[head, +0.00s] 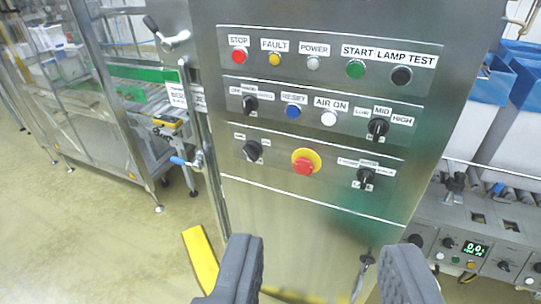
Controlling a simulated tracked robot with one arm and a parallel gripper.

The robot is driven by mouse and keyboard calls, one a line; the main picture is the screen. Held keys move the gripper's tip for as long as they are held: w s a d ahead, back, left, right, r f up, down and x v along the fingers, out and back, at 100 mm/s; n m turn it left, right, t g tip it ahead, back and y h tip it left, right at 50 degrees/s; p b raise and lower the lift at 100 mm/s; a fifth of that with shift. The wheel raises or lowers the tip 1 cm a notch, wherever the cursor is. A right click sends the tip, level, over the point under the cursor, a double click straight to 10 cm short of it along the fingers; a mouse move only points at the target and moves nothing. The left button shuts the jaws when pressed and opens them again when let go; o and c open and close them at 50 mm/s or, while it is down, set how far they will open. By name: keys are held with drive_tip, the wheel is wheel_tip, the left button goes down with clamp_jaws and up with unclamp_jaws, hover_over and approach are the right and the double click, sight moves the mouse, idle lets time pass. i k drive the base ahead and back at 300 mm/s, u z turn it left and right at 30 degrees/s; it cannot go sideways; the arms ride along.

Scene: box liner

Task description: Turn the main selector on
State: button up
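A grey metal control cabinet (300,235) faces me with three rows of controls. In the bottom row, a black selector (253,150) sits at the left with two small labels too blurred to read surely; it looks like a two-position switch. Another black selector (365,177) is at the right of that row. The middle row has a black selector (250,103) labelled OFF, with other blurred words, and a LOW, MID, HIGH selector (378,128). I cannot read which one is marked main. My gripper (325,270) is open and empty, below the panel and apart from every control.
A red emergency button (303,163) on a yellow collar lies between the bottom selectors. A blue RESET button (293,111) and a STOP button (239,55) are above. A handle (188,161) sticks out at the left. A second control strip (474,250) is at right.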

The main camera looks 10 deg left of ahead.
sight(252, 150)
drive_tip(key=u, duration=0.6)
drive_tip(key=k, duration=0.7)
drive_tip(key=u, duration=0.8)
drive_tip(key=k, duration=0.65)
drive_tip(key=u, duration=0.3)
drive_tip(key=i, duration=0.95)
drive_tip(key=z, duration=0.95)
drive_tip(key=i, duration=0.8)
drive_tip(key=z, duration=0.2)
